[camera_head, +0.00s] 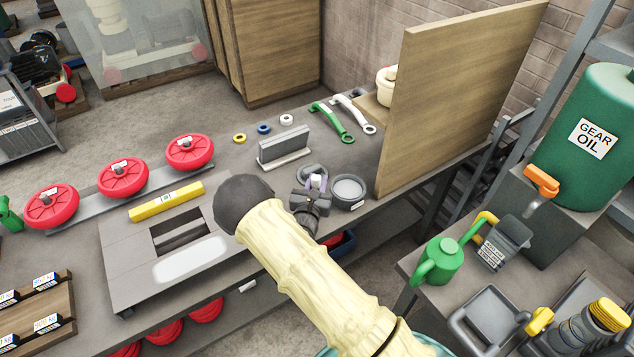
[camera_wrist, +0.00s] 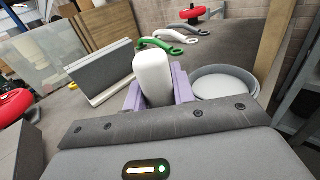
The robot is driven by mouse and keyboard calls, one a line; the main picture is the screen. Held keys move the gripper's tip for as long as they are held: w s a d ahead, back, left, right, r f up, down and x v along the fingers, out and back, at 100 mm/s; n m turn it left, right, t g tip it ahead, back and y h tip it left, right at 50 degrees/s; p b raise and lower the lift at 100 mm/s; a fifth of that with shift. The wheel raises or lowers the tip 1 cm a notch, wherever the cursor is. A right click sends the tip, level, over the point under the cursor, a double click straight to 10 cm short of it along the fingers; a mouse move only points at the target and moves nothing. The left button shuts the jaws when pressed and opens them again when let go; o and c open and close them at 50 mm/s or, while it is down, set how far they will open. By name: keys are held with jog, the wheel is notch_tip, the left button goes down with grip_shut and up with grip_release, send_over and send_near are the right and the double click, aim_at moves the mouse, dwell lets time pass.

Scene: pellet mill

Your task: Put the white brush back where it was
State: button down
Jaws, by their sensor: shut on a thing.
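My gripper (camera_head: 316,184) is over the bench, close to its right-hand edge, with its lavender fingers shut on a white block-like piece. In the wrist view that piece, which I take for the white brush (camera_wrist: 153,72), stands upright between the fingers (camera_wrist: 157,92). Its lower part is hidden by the fingers and gripper body. In the head view the brush is almost wholly hidden by my gripper. A round grey dish (camera_head: 348,190) is just right of my gripper, and also shows right of the fingers in the wrist view (camera_wrist: 225,82). I cannot tell whether the brush touches anything below.
A grey upright plate on a stand (camera_head: 285,146) is behind and left. Green (camera_head: 331,122) and white (camera_head: 353,113) wrenches lie farther back. A tall wooden board (camera_head: 455,95) bounds the right. A dark grey flat thing (camera_head: 307,172) lies partly hidden behind my gripper. Red wheels (camera_head: 122,178) line the left.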

jog(key=shift+f, duration=0.1)
grip_release()
dwell(0.6)
jog(key=shift+s, duration=0.15)
jog(key=s+a+p, duration=0.1)
jog(key=s+p, duration=0.1)
jog(key=s, duration=0.6)
jog(key=shift+s+a, duration=0.3)
jog(key=shift+a, duration=0.05)
dwell(1.1)
dwell(0.5)
